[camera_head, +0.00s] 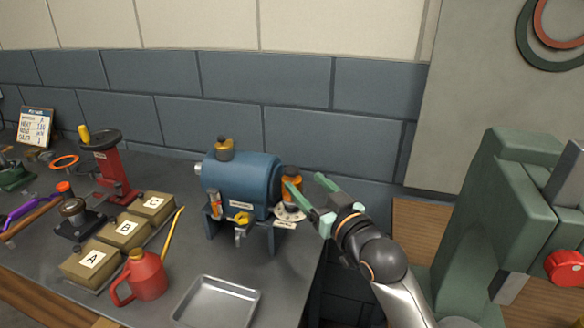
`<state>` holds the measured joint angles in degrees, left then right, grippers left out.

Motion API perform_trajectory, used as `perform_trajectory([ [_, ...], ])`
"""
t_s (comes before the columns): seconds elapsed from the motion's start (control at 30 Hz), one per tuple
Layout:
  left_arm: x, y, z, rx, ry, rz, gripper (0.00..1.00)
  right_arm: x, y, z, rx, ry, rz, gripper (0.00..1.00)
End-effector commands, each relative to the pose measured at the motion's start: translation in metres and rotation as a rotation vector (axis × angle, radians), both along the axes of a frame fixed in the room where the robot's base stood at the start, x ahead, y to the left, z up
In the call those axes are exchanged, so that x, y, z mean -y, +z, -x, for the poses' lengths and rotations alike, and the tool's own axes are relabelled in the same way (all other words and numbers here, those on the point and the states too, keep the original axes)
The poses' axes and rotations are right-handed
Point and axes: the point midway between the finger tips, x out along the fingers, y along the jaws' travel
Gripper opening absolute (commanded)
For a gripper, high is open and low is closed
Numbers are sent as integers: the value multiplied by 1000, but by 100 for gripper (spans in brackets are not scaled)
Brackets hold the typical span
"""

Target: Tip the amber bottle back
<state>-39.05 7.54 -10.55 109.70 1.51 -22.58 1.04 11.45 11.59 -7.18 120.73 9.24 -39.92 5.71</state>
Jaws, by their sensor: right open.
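The amber bottle (284,191), with a dark top, stands at the right end of the blue split casing (243,179). It looks upright above a pale round saucer-like piece (289,213). My right gripper (302,180) comes in from the right with its two green fingers apart. One finger overlaps the bottle in the picture and hides part of it; the other is to the right of it. I cannot tell whether the fingers touch the bottle. My left gripper is not in view.
A metal tray (217,301) and a red oil can (146,275) are at the bench front. Boxes A (91,264), B (124,231) and C (152,206) stand left of the casing. A large green machine (500,215) is at the right. The bench edge runs just below my gripper.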

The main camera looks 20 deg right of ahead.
Motion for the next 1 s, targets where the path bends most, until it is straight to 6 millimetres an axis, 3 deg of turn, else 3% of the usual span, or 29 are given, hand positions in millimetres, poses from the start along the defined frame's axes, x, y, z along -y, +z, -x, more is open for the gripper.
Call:
perform_trajectory([
  [0.2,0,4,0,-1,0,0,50,-8,1,-39,1,0,0,72],
  [0.4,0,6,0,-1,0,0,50,-12,0,-62,0,0,0,72],
  [0.87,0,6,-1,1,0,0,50,-14,-1,-71,0,0,1,72],
  [1.0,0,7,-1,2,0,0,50,-14,-1,-71,0,0,1,57],
])
